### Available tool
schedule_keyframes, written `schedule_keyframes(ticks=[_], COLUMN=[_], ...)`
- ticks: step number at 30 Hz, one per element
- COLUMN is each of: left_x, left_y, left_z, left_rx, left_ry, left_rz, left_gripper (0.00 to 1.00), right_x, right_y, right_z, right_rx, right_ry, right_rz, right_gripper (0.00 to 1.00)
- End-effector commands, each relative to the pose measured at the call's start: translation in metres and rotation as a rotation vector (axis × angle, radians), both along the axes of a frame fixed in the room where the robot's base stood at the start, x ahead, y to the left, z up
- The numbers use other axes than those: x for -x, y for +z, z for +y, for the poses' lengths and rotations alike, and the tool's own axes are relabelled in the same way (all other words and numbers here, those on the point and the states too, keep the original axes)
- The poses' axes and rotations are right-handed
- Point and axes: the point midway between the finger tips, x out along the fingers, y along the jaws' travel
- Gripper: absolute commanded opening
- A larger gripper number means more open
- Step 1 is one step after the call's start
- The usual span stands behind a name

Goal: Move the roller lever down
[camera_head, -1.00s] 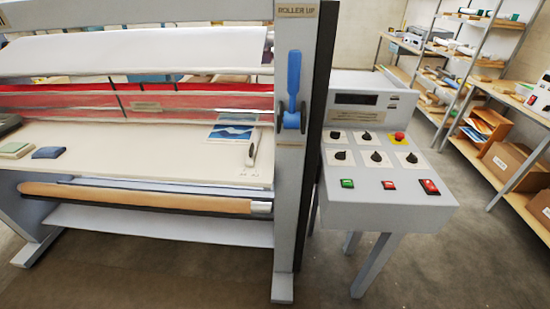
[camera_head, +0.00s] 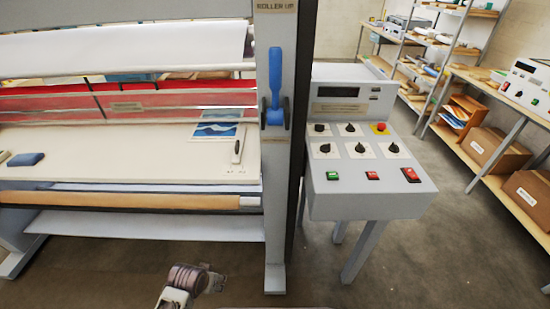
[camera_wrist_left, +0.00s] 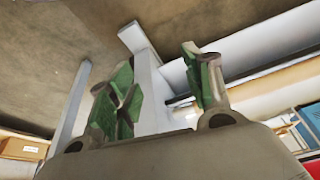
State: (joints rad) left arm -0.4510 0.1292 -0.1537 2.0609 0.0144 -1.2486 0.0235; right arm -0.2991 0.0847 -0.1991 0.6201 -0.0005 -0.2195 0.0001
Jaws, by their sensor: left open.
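The blue roller lever (camera_head: 275,77) stands upright on the grey right-hand post of the laminator (camera_head: 272,190). Its base sits between two dark brackets, and a label reading "ROLLER UP" (camera_head: 276,6) is above it. My left gripper (camera_head: 212,281) is low in the head view, well below and left of the lever, touching nothing. In the left wrist view my left gripper (camera_wrist_left: 163,85) shows its green-padded fingers spread apart with nothing between them. The lever cannot be made out in the left wrist view. My right gripper is not in view.
A control console (camera_head: 370,190) with knobs and buttons stands right of the post. A white laminator bed (camera_head: 110,150) with a blue picture sheet (camera_head: 217,128) is at the left. Shelves (camera_head: 480,90) stand behind at the right. Floor is open in front.

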Motion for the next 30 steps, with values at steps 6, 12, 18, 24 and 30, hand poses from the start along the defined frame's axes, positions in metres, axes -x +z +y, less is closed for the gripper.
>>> schedule_keyframes(ticks=[6,12,18,24,30], left_x=[-0.033,-0.070,-0.098,-0.120,-0.136], left_y=[0.089,0.184,0.257,0.320,0.377], left_z=[-0.011,-0.027,-0.044,-0.060,-0.077], left_rx=[0.028,0.074,0.119,0.164,0.208], left_ry=[-0.002,-0.016,-0.034,-0.057,-0.086], left_rz=[-0.110,-0.266,-0.409,-0.540,-0.660], left_gripper=[0.51,0.51,0.51,0.51,0.51], right_x=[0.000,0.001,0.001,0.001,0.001], right_y=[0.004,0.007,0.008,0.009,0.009], right_z=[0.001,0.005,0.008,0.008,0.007], right_rx=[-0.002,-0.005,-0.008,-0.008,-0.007], right_ry=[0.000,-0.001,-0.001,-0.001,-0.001], right_rz=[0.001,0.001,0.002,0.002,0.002], right_gripper=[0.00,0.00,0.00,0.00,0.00])
